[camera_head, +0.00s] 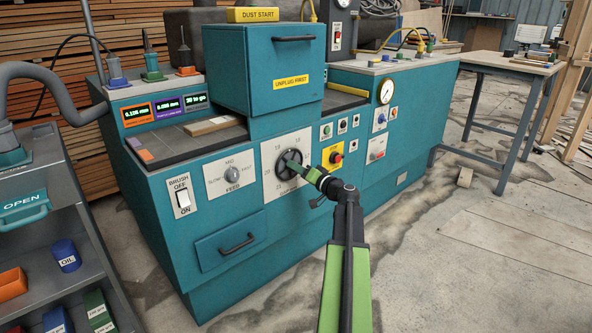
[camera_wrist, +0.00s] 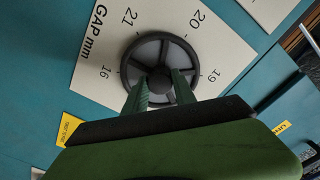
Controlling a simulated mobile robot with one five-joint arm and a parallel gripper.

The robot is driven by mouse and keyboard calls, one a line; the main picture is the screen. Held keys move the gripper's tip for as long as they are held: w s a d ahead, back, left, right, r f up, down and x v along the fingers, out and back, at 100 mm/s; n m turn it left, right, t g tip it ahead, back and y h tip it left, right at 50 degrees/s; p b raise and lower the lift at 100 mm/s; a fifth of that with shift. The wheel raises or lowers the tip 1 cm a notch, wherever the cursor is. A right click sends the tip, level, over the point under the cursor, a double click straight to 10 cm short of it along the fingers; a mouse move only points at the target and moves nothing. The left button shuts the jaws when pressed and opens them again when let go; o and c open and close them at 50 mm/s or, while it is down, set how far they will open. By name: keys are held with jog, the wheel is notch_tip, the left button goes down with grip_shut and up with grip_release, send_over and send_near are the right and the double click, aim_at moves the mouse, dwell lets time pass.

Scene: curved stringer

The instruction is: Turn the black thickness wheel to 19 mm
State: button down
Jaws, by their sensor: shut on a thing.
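The black thickness wheel (camera_head: 281,167) sits on a white dial plate on the front of the teal machine. In the wrist view the wheel (camera_wrist: 158,39) is round with spokes and a central hub. The dial plate (camera_wrist: 94,82) reads "GAP mm", with 21 and 20 above the wheel, 19 at its right and what looks like 16 at its left. I cannot make out a pointer mark on the wheel. My gripper (camera_head: 291,162) reaches the wheel from the right. In the wrist view its green fingers (camera_wrist: 161,84) are shut on the wheel, around the hub area.
A feed knob (camera_head: 232,174) and a brush switch (camera_head: 183,199) are left of the dial. A red stop button (camera_head: 336,157) is close to my wrist on the right. A drawer handle (camera_head: 237,244) sticks out below. Displays (camera_head: 150,109) sit at upper left.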

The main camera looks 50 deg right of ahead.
jog(key=n, duration=0.4)
jog(key=shift+n, duration=0.4)
jog(key=shift+a, duration=0.1)
dwell(0.3)
jog(key=c, duration=1)
grip_release()
jog(key=s, duration=1.1)
jog(key=s+a, duration=0.1)
jog(key=s, duration=0.5)
jog(key=shift+s, duration=0.25)
